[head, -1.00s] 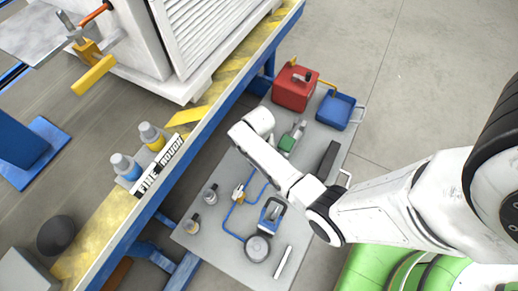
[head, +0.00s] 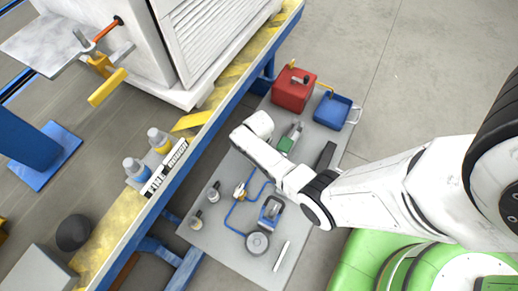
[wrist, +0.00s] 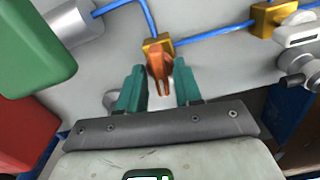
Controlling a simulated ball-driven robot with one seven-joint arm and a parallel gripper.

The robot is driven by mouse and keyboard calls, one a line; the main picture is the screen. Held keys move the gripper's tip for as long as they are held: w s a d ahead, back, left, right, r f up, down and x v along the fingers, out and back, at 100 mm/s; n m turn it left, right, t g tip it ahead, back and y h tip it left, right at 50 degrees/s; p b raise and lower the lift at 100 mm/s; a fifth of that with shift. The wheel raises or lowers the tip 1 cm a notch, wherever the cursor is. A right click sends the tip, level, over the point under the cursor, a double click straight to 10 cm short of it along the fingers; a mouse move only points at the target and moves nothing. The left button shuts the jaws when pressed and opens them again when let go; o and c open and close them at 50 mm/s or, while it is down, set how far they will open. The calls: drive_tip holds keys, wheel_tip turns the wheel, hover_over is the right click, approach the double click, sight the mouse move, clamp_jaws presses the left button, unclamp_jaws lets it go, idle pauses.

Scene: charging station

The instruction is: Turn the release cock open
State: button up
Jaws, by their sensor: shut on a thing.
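In the wrist view an orange forked lever (wrist: 160,62) sits on a brass block (wrist: 157,43) in a blue hose (wrist: 212,34); I take it as the release cock. My gripper (wrist: 159,70) has its two teal fingers on either side of this lever and is shut on it. A second brass fitting (wrist: 272,17) sits further right on the hose. In the head view my arm's end covers the gripper and the cock.
The grey bench top (head: 222,238) carries a red box (head: 293,92), a blue tray (head: 333,110), a green-bodied device (head: 288,140), a blue device (head: 270,210) and a round gauge (head: 257,243). Bottles (head: 159,140) stand on the yellow ledge.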

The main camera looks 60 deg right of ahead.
drive_tip(key=shift+n, duration=0.9)
drive_tip(key=o, duration=0.7)
wheel_tip(320, 180, up, 11)
drive_tip(key=p, duration=0.5)
drive_tip(key=shift+f+p, duration=0.1)
drive_tip(key=shift+p, duration=0.25)
